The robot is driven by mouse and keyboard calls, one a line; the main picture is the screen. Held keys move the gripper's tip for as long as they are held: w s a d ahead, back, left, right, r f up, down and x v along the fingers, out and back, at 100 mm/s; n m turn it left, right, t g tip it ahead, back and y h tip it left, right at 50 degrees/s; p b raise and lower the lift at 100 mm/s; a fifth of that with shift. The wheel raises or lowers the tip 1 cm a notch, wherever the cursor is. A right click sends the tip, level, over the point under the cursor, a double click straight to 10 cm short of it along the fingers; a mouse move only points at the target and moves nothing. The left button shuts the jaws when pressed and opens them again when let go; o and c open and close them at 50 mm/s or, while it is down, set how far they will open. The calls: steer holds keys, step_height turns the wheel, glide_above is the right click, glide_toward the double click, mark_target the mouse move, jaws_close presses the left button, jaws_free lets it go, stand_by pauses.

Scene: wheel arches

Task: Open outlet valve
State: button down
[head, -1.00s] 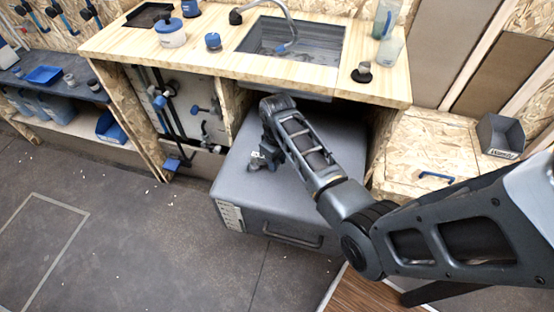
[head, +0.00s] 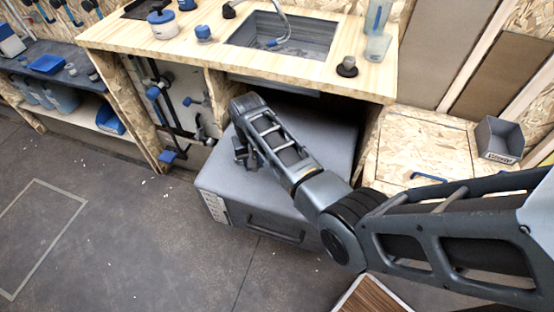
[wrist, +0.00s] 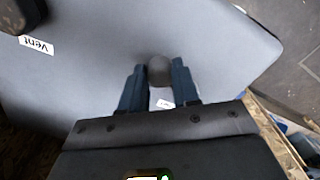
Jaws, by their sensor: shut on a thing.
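A large grey tank (head: 215,180) sits under the wooden counter. In the wrist view its pale grey top (wrist: 90,75) fills most of the picture. A dark rounded knob (wrist: 160,70) on it stands between my two fingertips, and my gripper (wrist: 158,78) is shut on it. A small white label (wrist: 165,103) shows partly between the fingers; I cannot read it. A label reading "vent" (wrist: 36,46) lies beside a dark fitting (wrist: 22,14) at upper left. In the head view my gripper (head: 241,152) is over the tank's top, and my arm hides the knob.
The counter (head: 330,75) with a sink (head: 285,38) overhangs the tank's back. A panel with dark pipes and blue-handled valves (head: 153,93) stands left of the tank. A wooden box with a blue handle (head: 420,150) is at right. The floor at front left is clear.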

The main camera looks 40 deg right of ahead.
steer(key=a+m, duration=0.2)
steer(key=shift+w+a+m+p, duration=0.1)
steer(key=shift+w+m+p, duration=0.1)
steer(key=shift+m+p, duration=0.2)
steer(key=a+m, duration=0.1)
steer(key=w+a+m, duration=0.1)
steer(key=m, duration=0.1)
steer(key=shift+m, duration=0.3)
steer(key=w+a+m, duration=0.1)
steer(key=m, duration=0.1)
steer(key=shift+w+a+m, duration=0.1)
steer(key=shift+a+m, duration=0.05)
steer(key=shift+m, duration=0.15)
steer(key=shift+w+a+m+b, duration=0.3)
steer(key=shift+w+m, duration=0.2)
steer(key=shift+m, duration=0.35)
steer(key=shift+w+a+m+b, duration=0.3)
steer(key=shift+w+m, duration=0.15)
steer(key=shift+m, duration=0.4)
steer(key=c, duration=0.8)
jaws_free()
